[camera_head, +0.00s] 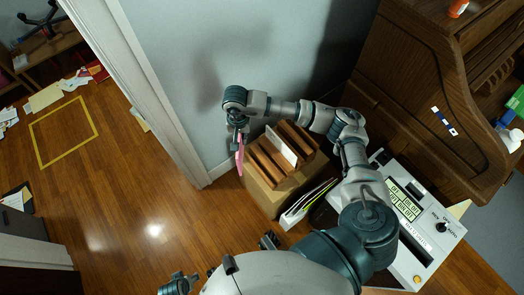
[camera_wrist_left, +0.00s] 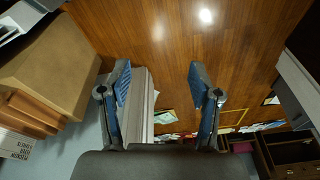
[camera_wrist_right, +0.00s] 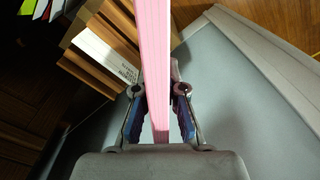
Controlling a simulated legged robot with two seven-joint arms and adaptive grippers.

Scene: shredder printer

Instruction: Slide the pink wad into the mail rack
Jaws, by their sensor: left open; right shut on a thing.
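The pink wad (camera_head: 239,158) hangs below my right gripper (camera_head: 238,138), which is shut on it. In the right wrist view the wad (camera_wrist_right: 154,60) stands edge-on between the fingers (camera_wrist_right: 159,115). The wooden mail rack (camera_head: 268,168) sits on a cardboard box against the wall, with a white envelope (camera_head: 281,146) standing in it. The wad is just left of the rack in the head view, apart from it as far as I can tell. My left gripper (camera_wrist_left: 160,90) is open and empty, above the floor. In the head view it is low down at the left of my body.
The cardboard box (camera_head: 272,200) carries the rack. A grey machine with a control panel (camera_head: 406,204) and a wooden roll-top desk (camera_head: 440,100) stand to the right. A white door frame (camera_head: 150,100) is at left. The wooden floor beyond is mostly clear.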

